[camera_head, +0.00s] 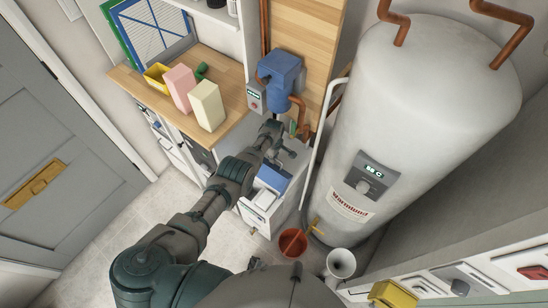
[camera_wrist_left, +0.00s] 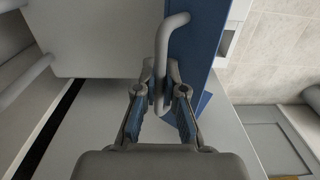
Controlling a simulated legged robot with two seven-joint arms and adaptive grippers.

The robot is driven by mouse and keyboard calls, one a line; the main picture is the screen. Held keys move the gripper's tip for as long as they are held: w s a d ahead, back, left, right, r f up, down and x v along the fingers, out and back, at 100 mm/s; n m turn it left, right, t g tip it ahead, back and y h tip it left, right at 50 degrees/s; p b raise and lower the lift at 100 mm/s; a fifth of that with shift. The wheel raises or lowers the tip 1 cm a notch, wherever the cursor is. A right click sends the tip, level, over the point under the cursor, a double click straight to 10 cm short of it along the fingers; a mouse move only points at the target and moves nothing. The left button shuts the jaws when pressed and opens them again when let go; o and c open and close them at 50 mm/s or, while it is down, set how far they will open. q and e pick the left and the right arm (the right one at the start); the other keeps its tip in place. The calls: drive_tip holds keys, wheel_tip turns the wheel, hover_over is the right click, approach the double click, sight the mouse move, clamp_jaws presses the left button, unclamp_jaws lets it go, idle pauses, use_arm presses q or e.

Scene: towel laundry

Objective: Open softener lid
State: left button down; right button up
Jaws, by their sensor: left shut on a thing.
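The softener is a low white cabinet (camera_head: 259,216) with a blue panel (camera_head: 272,178) on it, on the floor between the wooden counter and the tank. My left gripper (camera_head: 271,139) is over its back part. In the left wrist view my left gripper (camera_wrist_left: 161,80) is shut on a pale bent bar handle (camera_wrist_left: 164,45), with a finger on each side of it. A blue panel (camera_wrist_left: 193,45) lies right beside the handle. My forearm and gripper hide part of the softener, so how far its lid is open is hard to tell.
A big grey tank (camera_head: 425,110) stands close on the right, with a white pipe (camera_head: 322,130) beside it. A blue pump (camera_head: 281,70) is behind my gripper. A wooden counter (camera_head: 232,86) holds boxes. A red bucket (camera_head: 292,243) stands on the floor in front.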

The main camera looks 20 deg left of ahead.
use_arm(q)
drive_tip(key=shift+w+r, duration=0.15)
drive_tip(key=c, duration=1.3)
unclamp_jaws()
drive_tip(key=shift+o, duration=0.3)
